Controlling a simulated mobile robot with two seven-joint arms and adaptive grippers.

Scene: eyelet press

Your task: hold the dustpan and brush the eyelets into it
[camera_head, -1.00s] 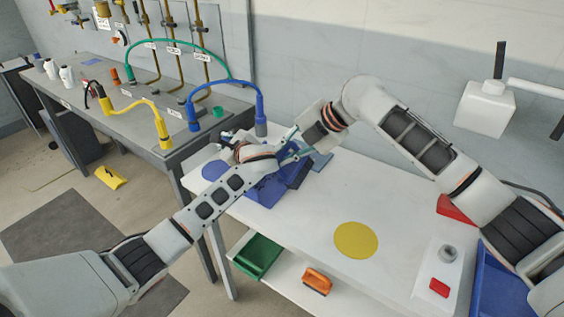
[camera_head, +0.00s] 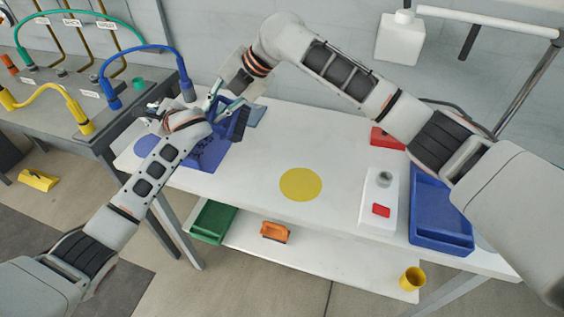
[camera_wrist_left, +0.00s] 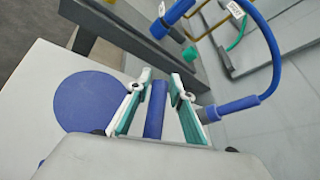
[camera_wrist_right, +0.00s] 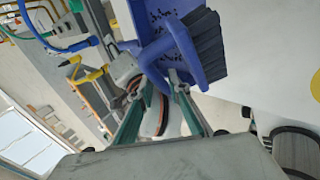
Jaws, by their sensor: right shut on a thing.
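The blue brush (camera_head: 240,122) with dark bristles is over the far left part of the white table; the right wrist view shows its bristles (camera_wrist_right: 207,38) close up. My right gripper (camera_head: 222,102) is shut on it. The blue dustpan (camera_head: 211,153) is just below; dark specks, seemingly eyelets (camera_wrist_right: 163,18), lie on its blue surface. My left gripper (camera_head: 200,112) is beside the right one, partly hidden by its own wrist. In the left wrist view a blue handle (camera_wrist_left: 155,110) lies between its fingers; contact is unclear.
The white table (camera_head: 255,205) has a blue disc (camera_head: 148,142) and a yellow disc (camera_head: 301,184). A blue tray (camera_head: 440,215), a red block (camera_head: 386,138) and a white press-like box (camera_head: 378,200) stand right. A bench with blue hoses (camera_head: 112,100) is left. The table's middle is clear.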

